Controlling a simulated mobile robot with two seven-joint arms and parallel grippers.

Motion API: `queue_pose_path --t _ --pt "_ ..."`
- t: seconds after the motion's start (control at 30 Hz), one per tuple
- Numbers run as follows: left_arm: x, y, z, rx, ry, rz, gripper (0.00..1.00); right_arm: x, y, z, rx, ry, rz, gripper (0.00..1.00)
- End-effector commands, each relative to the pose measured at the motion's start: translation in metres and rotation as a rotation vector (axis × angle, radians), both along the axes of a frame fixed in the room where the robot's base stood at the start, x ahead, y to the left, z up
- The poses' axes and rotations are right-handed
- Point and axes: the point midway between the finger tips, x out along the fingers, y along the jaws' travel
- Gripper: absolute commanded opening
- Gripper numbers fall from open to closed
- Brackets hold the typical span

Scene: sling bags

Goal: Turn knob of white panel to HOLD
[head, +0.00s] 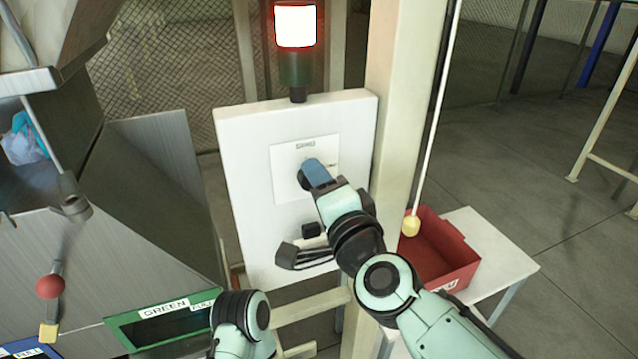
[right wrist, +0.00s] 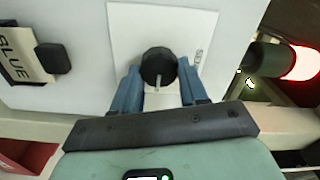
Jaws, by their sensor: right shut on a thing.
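The white panel (head: 245,200) stands upright ahead of me, with a paler square plate (head: 290,155) on its face. A round black knob (right wrist: 158,62) sits on that plate. A light pointer line on the knob points down in the right wrist view, away from the small label at the plate's side. The plate's lettering is too small to read. My right gripper (right wrist: 159,72) has its blue fingers on either side of the knob and is shut on it. In the head view the right gripper (head: 308,176) covers most of the knob. My left gripper is not in view.
A lit lamp (head: 296,25) with a red glow tops the panel. Lower on the panel are a black button (head: 311,230) and a block marked BLUE (right wrist: 22,55). A red bin (head: 440,250) stands on a white table (head: 500,245) at right. A GREEN-labelled frame (head: 140,320) is at lower left.

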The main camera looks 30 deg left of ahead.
Motion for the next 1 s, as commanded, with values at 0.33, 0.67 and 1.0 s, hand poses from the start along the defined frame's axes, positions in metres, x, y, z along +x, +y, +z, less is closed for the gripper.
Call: queue_pose_path --t 0.33,0.67,1.0 --pt "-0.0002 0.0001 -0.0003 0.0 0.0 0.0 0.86 -0.0002 0.0004 -0.0008 0.014 0.018 0.002 0.13" --pt "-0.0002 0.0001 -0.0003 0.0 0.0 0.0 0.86 -0.0001 0.0004 -0.0007 0.013 0.018 0.001 0.69" --pt "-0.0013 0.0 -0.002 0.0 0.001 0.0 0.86 -0.0042 -0.0051 0.0002 0.014 0.015 0.0 0.69"
